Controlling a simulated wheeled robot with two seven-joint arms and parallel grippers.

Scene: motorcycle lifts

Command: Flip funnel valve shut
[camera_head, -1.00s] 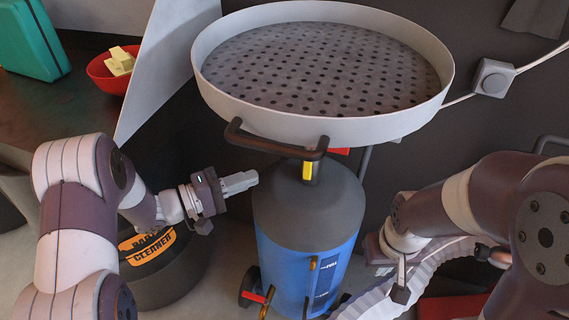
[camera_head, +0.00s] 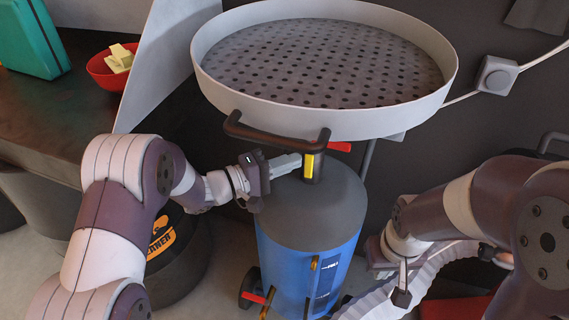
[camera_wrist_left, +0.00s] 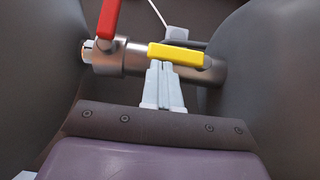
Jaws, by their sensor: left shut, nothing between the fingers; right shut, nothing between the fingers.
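The white round funnel pan (camera_head: 300,118) with its perforated plate sits above a blue tank with a grey top (camera_head: 310,215). Between them is a metal valve pipe (camera_wrist_left: 135,62) with a yellow lever (camera_wrist_left: 178,55) and a red lever (camera_wrist_left: 108,18). In the wrist view the yellow lever lies along the pipe and the red one stands across it. In the head view the yellow lever (camera_head: 308,167) and red lever (camera_head: 340,146) show under the pan. My left gripper (camera_head: 299,159) is shut and empty, its tips at the yellow lever; contact is unclear. My right gripper (camera_head: 401,298) is shut, low at right.
A dark handle bar (camera_head: 265,138) runs just above my left gripper. A black bin with an orange label (camera_head: 165,240) stands left of the tank. A red bowl (camera_head: 112,68) and a green case (camera_head: 32,38) are on the left bench.

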